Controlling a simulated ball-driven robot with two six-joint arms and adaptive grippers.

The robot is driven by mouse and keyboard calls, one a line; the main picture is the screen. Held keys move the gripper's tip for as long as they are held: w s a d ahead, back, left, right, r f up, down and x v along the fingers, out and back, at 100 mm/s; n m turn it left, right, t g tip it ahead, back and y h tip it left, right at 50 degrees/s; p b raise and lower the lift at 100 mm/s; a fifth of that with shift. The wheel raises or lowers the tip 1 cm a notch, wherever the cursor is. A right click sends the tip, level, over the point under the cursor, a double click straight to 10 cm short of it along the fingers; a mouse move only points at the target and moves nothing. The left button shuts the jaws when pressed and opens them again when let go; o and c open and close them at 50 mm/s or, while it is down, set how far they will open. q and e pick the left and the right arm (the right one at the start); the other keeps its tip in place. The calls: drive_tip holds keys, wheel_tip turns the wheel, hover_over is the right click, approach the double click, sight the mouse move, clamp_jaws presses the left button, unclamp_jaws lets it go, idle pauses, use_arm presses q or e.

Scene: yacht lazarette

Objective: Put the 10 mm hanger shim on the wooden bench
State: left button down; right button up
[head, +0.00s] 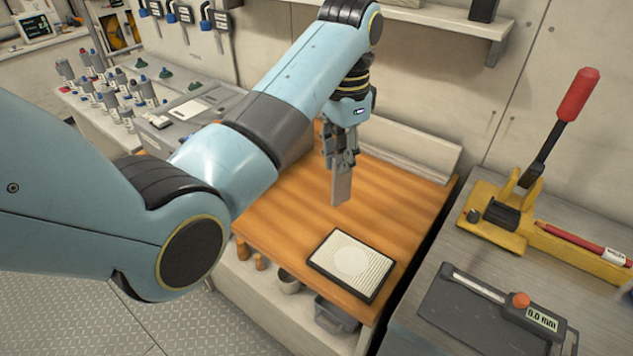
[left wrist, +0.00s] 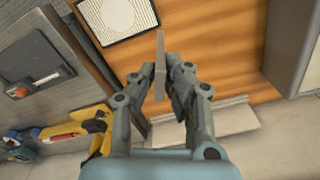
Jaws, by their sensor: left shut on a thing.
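My left gripper (head: 342,146) is above the wooden bench (head: 285,200), pointing down. It is shut on a thin grey flat piece, the hanger shim (head: 342,186), which hangs upright below the fingers. In the left wrist view the shim (left wrist: 160,62) shows edge-on between the fingertips (left wrist: 162,80), with the orange wood behind it. The shim looks clear of the bench top, though the gap is hard to judge. Its size marking cannot be read. My right gripper is in neither view.
A black-framed pad with a pale disc (head: 351,262) lies on the bench's front part. To the right, a grey counter holds a yellow lever tool (head: 500,213) with a red handle and a digital gauge (head: 495,308). Bare wood surrounds the pad, left and behind.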

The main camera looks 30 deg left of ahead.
use_arm(q)
drive_tip(key=a+f+p, duration=0.1)
drive_tip(key=a+f, duration=0.7)
drive_tip(key=shift+s+f+p, duration=0.3)
drive_tip(key=shift+s+f, duration=0.05)
drive_tip(key=shift+f, duration=0.05)
drive_tip(key=shift+f, duration=0.1)
drive_tip(key=c, duration=1.4)
unclamp_jaws()
wheel_tip(320, 180, up, 12)
